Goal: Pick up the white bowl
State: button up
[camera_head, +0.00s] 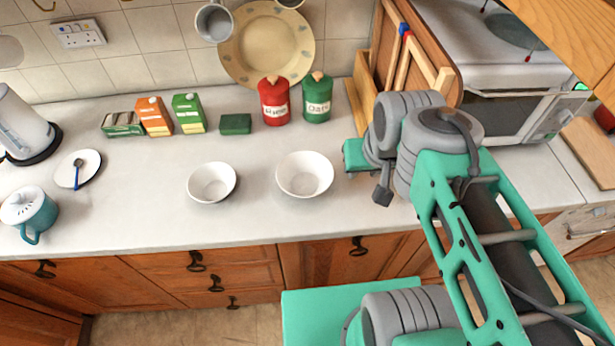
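Two white bowls stand upright on the white countertop (130,215). The smaller white bowl (211,183) is left of the larger white bowl (305,175). Both look empty, and they stand apart from each other. My arm reaches in from the lower right. What looks like the tip of my gripper (382,195) is a small dark part to the right of the larger bowl, apart from it. The fingers cannot be made out, so whether they are open or shut is unclear. I see nothing held.
Red (274,101) and green (317,98) canisters, a dark green box (236,124) and several cartons stand behind the bowls. A saucer with a spoon (78,169), a teal lidded pot (29,213) and a kettle (25,125) are at left. Counter in front of the bowls is clear.

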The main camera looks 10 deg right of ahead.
aim_at(302, 174)
jog(key=u, duration=0.45)
jog(key=k, duration=1.1)
jog(key=u, duration=1.25)
jog(key=i, duration=0.8)
jog(key=z, duration=0.55)
